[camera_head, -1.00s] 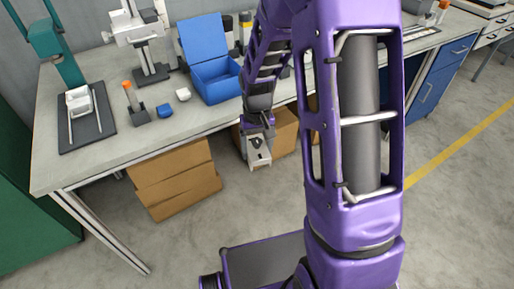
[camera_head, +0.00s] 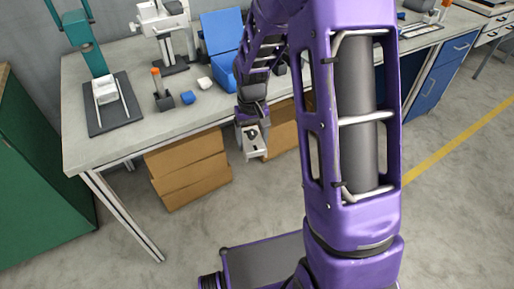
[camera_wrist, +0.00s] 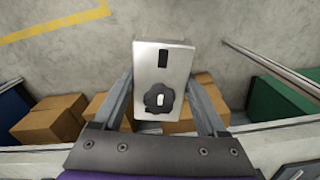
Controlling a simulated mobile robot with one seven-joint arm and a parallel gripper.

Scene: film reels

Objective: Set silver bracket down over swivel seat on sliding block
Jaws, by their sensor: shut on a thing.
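My gripper (camera_head: 252,135) is shut on the silver bracket (camera_head: 255,152) and holds it in the air in front of the bench edge. In the wrist view the bracket (camera_wrist: 178,72) is a flat silver piece with a dark slot and a black knob, between the two fingers of my gripper (camera_wrist: 163,103). The white sliding block (camera_head: 105,91) sits on rails on a dark base plate (camera_head: 101,122) at the left of the bench, well apart from the bracket. The swivel seat is too small to make out.
A teal column (camera_head: 77,33) stands behind the sliding block.

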